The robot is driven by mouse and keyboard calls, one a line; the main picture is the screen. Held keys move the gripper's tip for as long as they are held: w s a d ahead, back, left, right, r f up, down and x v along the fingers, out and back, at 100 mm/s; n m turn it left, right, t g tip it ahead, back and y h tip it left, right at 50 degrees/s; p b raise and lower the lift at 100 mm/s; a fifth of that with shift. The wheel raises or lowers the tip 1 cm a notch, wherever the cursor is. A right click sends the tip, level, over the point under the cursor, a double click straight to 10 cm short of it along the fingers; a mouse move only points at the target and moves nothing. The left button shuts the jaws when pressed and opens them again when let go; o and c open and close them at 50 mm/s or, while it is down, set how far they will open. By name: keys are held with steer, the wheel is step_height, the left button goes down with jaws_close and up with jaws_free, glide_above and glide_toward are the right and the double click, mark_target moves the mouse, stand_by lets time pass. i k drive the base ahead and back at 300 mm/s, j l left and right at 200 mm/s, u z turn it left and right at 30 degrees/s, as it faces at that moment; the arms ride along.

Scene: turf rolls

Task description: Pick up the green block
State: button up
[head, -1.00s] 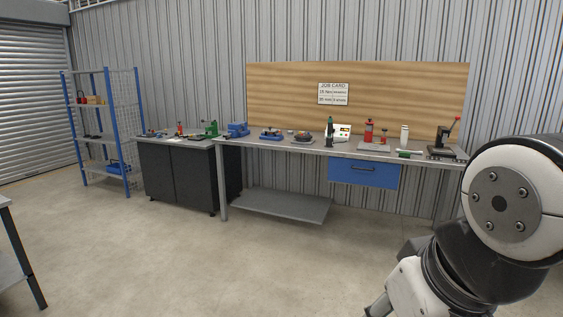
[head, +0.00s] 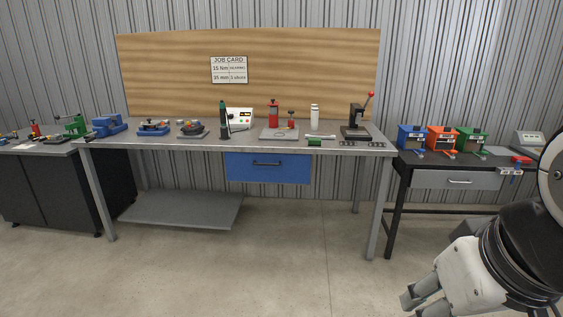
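A small green block (head: 314,142) lies on the grey workbench (head: 350,149), near its front edge. It is right of the blue drawer's middle, just in front of a small pale tool (head: 320,137). My arm shows at the lower right, in front of the floor and well apart from the bench. Two grey stubs at its lower end (head: 421,293) may be part of my gripper. No clear fingertips show, so its opening cannot be made out. Nothing of mine touches the block.
A red-and-grey fixture (head: 273,117), white bottle (head: 314,117) and black lever press (head: 356,119) stand around the block. A blue drawer (head: 268,168) hangs below the bench. Floor before the bench is clear.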

mark_target(312, 142)
steer(key=i+z, duration=0.35)
steer(key=i, duration=1.45)
steer(key=i+l+u, duration=0.15)
steer(key=i+u, duration=0.25)
steer(key=i, duration=0.3)
steer(key=i+l+u, duration=0.45)
steer(key=i, duration=0.2)
steer(key=i+l+u, duration=0.4)
steer(key=i+l, duration=0.1)
steer(key=i, duration=0.1)
